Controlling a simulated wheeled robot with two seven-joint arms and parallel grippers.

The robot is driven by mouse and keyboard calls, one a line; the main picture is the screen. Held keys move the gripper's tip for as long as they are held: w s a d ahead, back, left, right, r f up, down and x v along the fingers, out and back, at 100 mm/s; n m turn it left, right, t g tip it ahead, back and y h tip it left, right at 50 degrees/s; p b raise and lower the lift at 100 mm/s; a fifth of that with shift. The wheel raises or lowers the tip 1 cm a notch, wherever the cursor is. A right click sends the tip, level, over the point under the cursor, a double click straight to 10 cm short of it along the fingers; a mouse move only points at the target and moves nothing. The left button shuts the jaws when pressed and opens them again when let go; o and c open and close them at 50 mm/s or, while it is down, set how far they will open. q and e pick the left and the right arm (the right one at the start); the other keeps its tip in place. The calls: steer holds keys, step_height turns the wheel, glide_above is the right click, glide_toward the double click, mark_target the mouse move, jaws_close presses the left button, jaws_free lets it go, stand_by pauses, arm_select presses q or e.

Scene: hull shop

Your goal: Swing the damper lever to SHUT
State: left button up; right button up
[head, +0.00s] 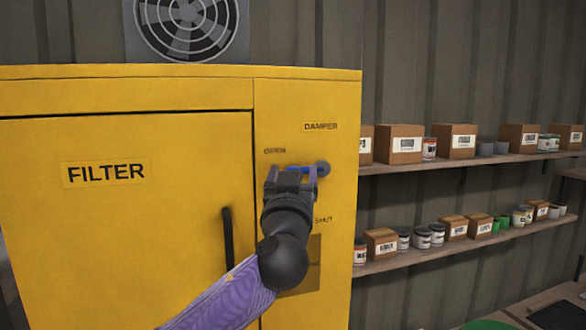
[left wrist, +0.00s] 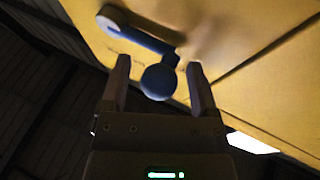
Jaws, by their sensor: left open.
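The damper lever (head: 303,169) is a blue bar on the right panel of the yellow filter cabinet. It points left from its round grey pivot (head: 322,168), just below the OPEN label (head: 274,150). In the left wrist view the lever (left wrist: 145,38) ends in a round blue knob (left wrist: 158,83). My left gripper (head: 291,172) is open at the lever's free end. In the left wrist view its fingers (left wrist: 158,65) stand on both sides of the knob, with gaps showing. My right gripper is not in view.
The cabinet door, marked FILTER (head: 106,172), has a black upright handle (head: 228,238) left of my gripper. A fan grille (head: 188,28) is above the cabinet. Shelves (head: 470,160) with boxes and cans line the wall at right. Space in front of the panel's right edge looks clear.

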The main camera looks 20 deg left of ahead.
arm_select(q)
jaws_close()
stand_by(1.4)
